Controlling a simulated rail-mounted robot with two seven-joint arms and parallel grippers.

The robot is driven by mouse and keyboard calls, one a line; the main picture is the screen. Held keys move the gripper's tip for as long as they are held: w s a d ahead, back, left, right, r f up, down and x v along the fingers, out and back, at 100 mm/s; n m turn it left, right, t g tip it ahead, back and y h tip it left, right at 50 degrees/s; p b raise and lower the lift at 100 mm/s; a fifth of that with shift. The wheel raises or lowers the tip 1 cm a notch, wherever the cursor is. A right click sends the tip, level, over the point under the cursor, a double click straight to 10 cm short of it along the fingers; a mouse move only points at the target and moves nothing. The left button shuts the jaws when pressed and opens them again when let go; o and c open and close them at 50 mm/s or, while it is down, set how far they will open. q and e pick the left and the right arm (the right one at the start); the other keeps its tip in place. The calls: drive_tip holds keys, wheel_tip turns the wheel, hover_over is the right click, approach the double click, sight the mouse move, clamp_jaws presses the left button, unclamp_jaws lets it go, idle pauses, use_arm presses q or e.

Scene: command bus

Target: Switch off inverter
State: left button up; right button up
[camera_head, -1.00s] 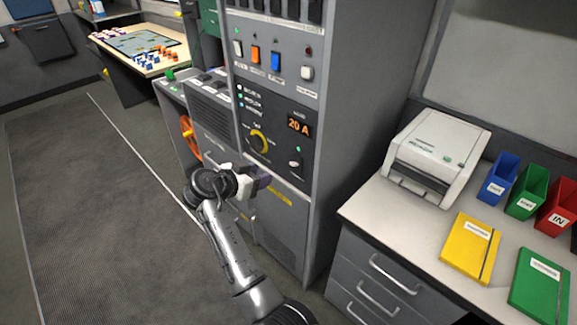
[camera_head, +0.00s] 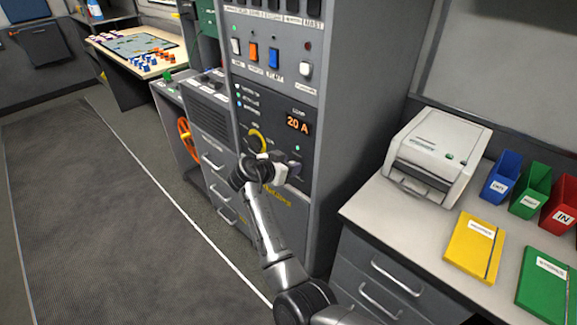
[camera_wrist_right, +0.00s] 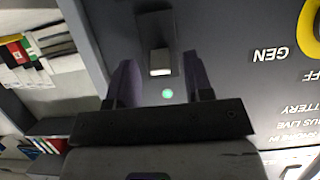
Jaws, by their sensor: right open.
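A switch with a white-tipped lever (camera_wrist_right: 160,62) is on the grey cabinet panel, near a lit green lamp (camera_wrist_right: 167,94). The lamp also shows in the head view (camera_head: 297,148), below the orange "20 A" display (camera_head: 297,124). No inverter label is readable. My right gripper (camera_head: 292,171) is at the panel, covering the switch in the head view. In the right wrist view its jaws (camera_wrist_right: 160,78) are open, one finger on each side of the switch, with nothing gripped. Contact cannot be told. My left gripper is out of view.
A yellow rotary knob (camera_head: 257,139) is just left of my gripper. A row of coloured rocker switches (camera_head: 253,52) is above. A desk with a printer (camera_head: 432,158), bins and folders stands right of the cabinet. The floor (camera_head: 95,215) at left is clear.

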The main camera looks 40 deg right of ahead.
idle(0.3)
drive_tip(key=shift+c, duration=0.8)
clamp_jaws()
drive_tip(key=shift+d+f+t+h+b, duration=0.2)
drive_tip(key=shift+f+h+b, duration=0.55)
drive_tip(key=shift+h+b, duration=2.25)
drive_tip(key=shift+a+f+t+h+b, duration=0.1)
drive_tip(key=shift+f+t+h+b, duration=0.45)
drive_tip(key=shift+b, duration=4.8)
drive_tip(key=shift+d+f+t+h+b, duration=0.1)
drive_tip(key=shift+f+h+b, duration=0.85)
drive_tip(key=shift+h+b, duration=2.15)
drive_tip(key=shift+y+b, duration=1.05)
